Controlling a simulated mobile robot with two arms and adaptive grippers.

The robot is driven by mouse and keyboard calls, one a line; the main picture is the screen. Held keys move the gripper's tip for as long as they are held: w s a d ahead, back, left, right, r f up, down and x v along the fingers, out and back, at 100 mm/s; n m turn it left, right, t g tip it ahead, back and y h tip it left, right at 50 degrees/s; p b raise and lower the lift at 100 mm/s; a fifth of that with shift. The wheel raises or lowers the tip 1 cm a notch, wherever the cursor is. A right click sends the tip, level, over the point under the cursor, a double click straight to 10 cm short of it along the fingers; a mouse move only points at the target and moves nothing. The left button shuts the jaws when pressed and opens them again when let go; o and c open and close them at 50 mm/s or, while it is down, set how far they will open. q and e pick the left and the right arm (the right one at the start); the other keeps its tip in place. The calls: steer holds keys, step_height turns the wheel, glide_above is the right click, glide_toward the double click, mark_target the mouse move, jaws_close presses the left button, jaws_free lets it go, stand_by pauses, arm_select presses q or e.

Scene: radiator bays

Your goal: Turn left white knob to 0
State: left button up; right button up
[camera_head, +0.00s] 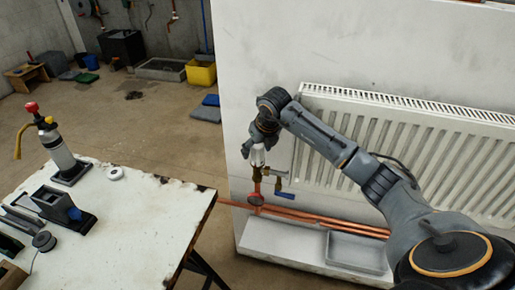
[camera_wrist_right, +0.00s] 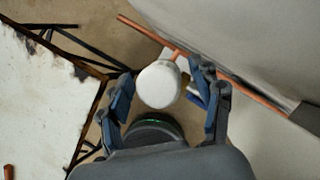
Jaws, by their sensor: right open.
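The white knob (camera_head: 258,157) sits upright on a copper-pipe valve beside the left end of the radiator (camera_head: 400,150). It also shows in the right wrist view as a round white cap (camera_wrist_right: 158,86). My right gripper (camera_head: 260,145) is directly above the knob, pointing down. In the right wrist view its open fingers (camera_wrist_right: 166,88) are on either side of the knob, and a gap shows on the left; whether the right finger touches is unclear. No number marking on the knob can be read. My left gripper is not in view.
A small blue-handled valve (camera_head: 285,196) sits just right of the knob's pipe. Copper pipes (camera_head: 320,222) run low along the wall, above a grey tray (camera_head: 357,253). A worn white table (camera_head: 130,235) with tools stands at left. Open floor lies behind it.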

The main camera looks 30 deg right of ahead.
steer(key=c, duration=1.2)
steer(key=shift+o, duration=0.2)
steer(key=m+h, duration=0.1)
steer(key=m, duration=0.1)
steer(key=m+b, duration=0.1)
steer(key=m, duration=0.2)
steer(key=shift+g+h, duration=0.3)
steer(key=shift+h, duration=0.1)
steer(key=m+g+h+b, duration=0.1)
steer(key=m, duration=0.3)
steer(key=shift+m, duration=0.3)
steer(key=m+g+h+b, duration=0.1)
steer(key=m, duration=0.3)
steer(key=shift+g, duration=0.4)
steer(key=shift+m+g, duration=0.8)
steer(key=shift+m, duration=1.3)
steer(key=o, duration=1.2)
steer(key=shift+c, duration=0.2)
